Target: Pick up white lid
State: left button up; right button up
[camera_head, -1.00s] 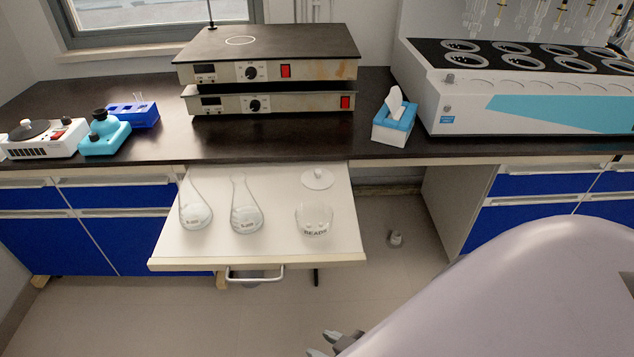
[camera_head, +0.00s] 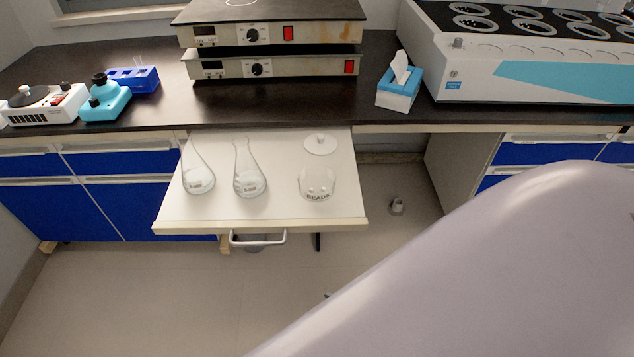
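The white lid (camera_head: 321,144) is a small round disc with a knob on top. It lies flat near the back right of the pulled-out white drawer board (camera_head: 210,212). My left gripper is not in view.
Two glass flasks (camera_head: 198,180) (camera_head: 249,183) stand on the left of the board. Stacked hot plates (camera_head: 275,66), a tissue box (camera_head: 399,88) and a large multi-distiller (camera_head: 545,78) are on the dark bench above. The floor in front of the board is clear.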

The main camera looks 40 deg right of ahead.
aim_at(320, 144)
jog(key=l+u, duration=0.2)
jog(key=l, duration=0.65)
jog(key=l+u, duration=0.2)
jog(key=l, duration=0.65)
jog(key=k, duration=0.05)
